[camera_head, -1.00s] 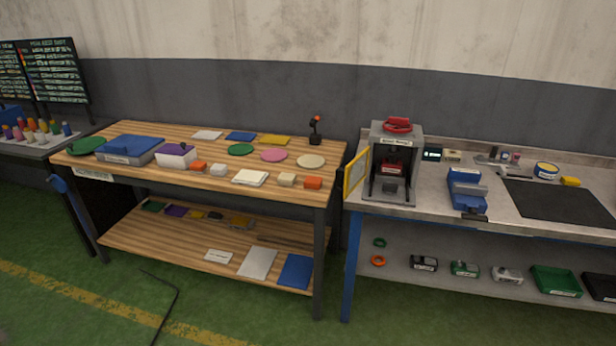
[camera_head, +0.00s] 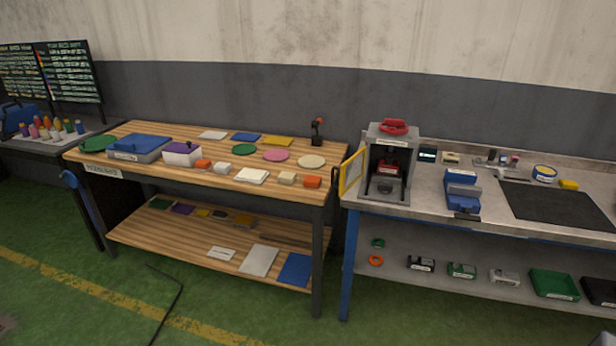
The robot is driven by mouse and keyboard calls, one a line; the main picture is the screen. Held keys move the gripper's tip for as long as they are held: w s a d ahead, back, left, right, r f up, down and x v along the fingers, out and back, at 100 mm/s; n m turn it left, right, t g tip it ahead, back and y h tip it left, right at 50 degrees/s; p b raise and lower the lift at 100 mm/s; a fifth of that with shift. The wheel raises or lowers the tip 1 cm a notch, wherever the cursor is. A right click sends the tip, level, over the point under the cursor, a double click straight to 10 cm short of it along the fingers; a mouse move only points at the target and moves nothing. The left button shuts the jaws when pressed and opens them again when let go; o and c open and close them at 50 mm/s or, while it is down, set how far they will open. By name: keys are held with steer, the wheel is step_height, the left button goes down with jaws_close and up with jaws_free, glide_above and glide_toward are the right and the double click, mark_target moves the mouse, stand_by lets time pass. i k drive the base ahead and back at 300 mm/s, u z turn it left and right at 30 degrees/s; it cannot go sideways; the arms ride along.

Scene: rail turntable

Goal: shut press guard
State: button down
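The press (camera_head: 400,136) is a grey box-like frame with a red handle on top, standing at the left end of the metal workbench. Its guard (camera_head: 352,171) is a yellow-framed clear panel, swung open at the press's left front side. The press's front opening is uncovered, and a dark and red part shows inside. My gripper is not in view.
A blue vise (camera_head: 462,190) and a black mat (camera_head: 556,204) lie right of the press. A wooden bench (camera_head: 215,187) with plates and blocks stands to the left, close to the metal bench. The green floor (camera_head: 100,305) in front is mostly clear.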

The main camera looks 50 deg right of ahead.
mark_target(343, 169)
steer(key=i, duration=1)
steer(key=u, duration=0.15)
steer(key=k, duration=0.95)
steer(key=z, duration=0.15)
steer(key=i, duration=0.5)
